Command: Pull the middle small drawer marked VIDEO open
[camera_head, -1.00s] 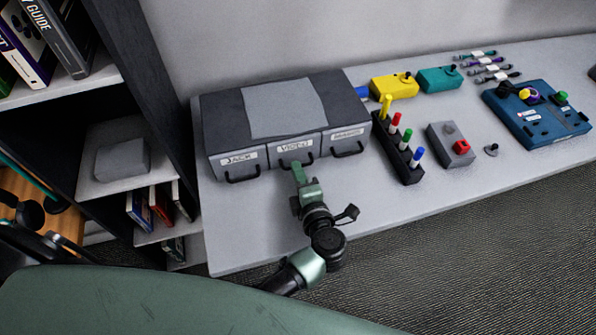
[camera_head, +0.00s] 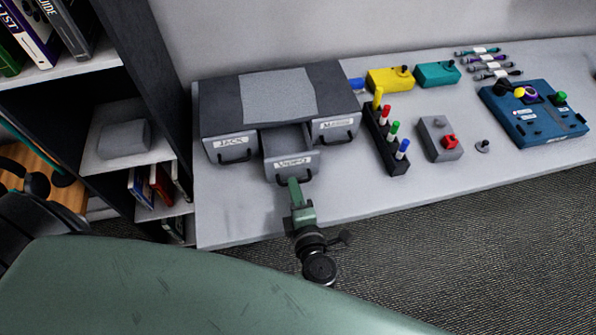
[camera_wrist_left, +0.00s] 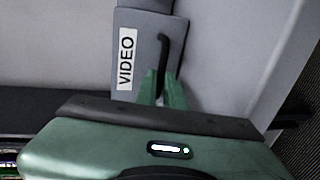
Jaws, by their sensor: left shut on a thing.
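The middle small drawer marked VIDEO (camera_head: 291,164) stands well out of the dark grey drawer box (camera_head: 228,103), and I can see into its grey inside. Its label also shows in the left wrist view (camera_wrist_left: 127,60). My left gripper (camera_head: 293,183) is at the drawer's front, shut on its dark handle (camera_wrist_left: 163,52). In the left wrist view the green fingers (camera_wrist_left: 161,90) meet at the lower end of the handle. The JACK drawer (camera_head: 234,147) on the left and the drawer on the right (camera_head: 335,128) are shut. My right gripper is not in view.
A black rack of coloured pegs (camera_head: 384,140) stands right of the box, beside a grey box with a red button (camera_head: 440,139). A bookshelf (camera_head: 125,140) stands at left.

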